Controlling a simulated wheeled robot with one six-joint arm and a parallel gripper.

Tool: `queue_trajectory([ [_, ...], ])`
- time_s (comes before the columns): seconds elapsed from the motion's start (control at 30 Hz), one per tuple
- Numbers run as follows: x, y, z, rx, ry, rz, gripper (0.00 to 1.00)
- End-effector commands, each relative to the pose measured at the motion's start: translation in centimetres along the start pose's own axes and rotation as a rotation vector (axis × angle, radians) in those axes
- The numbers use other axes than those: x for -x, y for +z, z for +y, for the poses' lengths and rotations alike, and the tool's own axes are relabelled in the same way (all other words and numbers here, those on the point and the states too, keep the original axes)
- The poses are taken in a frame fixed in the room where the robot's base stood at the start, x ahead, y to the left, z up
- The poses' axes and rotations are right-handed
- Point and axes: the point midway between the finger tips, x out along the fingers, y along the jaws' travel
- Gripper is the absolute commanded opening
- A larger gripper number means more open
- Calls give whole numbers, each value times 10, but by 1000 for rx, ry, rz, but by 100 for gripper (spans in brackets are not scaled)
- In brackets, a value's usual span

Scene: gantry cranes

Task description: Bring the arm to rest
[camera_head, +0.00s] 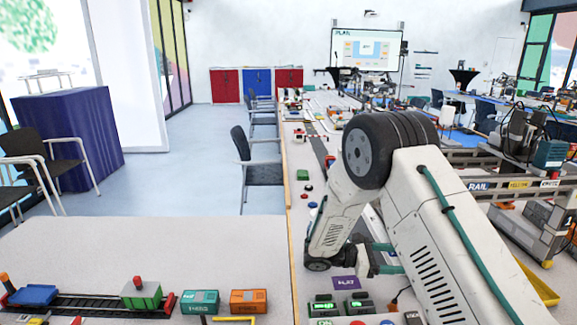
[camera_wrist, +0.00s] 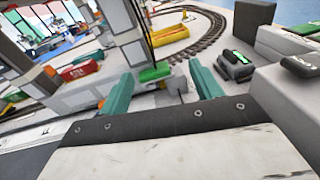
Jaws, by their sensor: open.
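My gripper (camera_wrist: 163,84) shows in the wrist view as two teal fingers standing well apart. They are open, with nothing held between them. In the head view my white arm is bent and reaches down over the right-hand table, and the teal fingers of my gripper (camera_head: 390,259) show low beside the wrist, partly hidden by the arm. A small green block (camera_wrist: 155,73) lies beyond the gap between the fingers in the wrist view. I cannot tell how far it is from them.
A toy train track (camera_head: 85,303) and teal (camera_head: 200,301) and orange (camera_head: 248,301) boxes sit front left. The left table top (camera_head: 150,245) is mostly clear.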

Motion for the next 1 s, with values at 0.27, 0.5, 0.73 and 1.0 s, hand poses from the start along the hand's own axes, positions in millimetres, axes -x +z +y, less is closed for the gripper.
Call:
queue_trajectory([
  [0.27,-16,104,-52,-234,-230,221,65],
  [0.5,-22,168,-112,-435,-414,413,65],
  [0.73,-18,212,-180,-648,-597,618,65],
  [1.0,-1,241,-257,-898,-798,872,65],
])
